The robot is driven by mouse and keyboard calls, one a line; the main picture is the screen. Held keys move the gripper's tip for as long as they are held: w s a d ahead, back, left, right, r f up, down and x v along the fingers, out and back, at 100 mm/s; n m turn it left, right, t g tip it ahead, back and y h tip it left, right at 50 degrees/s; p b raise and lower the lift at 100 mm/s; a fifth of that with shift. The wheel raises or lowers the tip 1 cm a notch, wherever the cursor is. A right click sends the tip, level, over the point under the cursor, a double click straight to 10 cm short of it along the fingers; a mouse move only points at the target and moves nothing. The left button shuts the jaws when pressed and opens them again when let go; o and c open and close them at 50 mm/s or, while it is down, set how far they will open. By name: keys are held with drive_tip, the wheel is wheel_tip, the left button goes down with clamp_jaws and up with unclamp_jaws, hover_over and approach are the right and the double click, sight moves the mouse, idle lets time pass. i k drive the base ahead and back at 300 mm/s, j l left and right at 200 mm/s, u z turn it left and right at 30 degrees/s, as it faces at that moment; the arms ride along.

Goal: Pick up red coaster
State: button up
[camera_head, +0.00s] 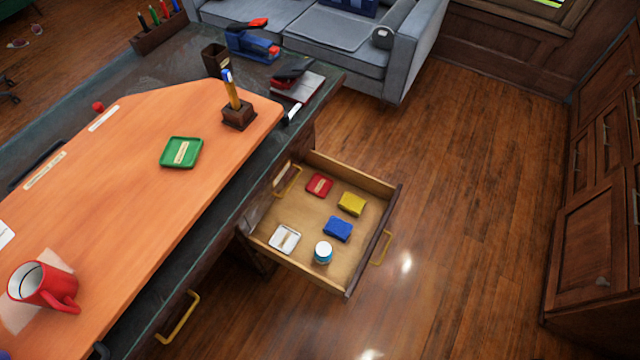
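A small red square coaster (319,185) with a pale label lies flat in the open drawer (364,179), near its back left corner. A yellow block (352,203) lies to its right and a blue block (338,229) lies nearer the front. A green coaster (181,152) lies on the orange desk top. My gripper is not in view.
The desk's orange surface (150,215) carries a red mug (45,286) and a pen holder (239,116). A stapler (293,72) sits at the far edge. A grey sofa (340,45) stands behind. Wooden cabinets (600,190) line the right. The floor (470,200) between is clear.

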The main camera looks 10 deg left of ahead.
sight(319, 185)
drive_tip(key=i+j+u, duration=0.1)
drive_tip(key=i+u, duration=0.85)
drive_tip(key=l, duration=0.05)
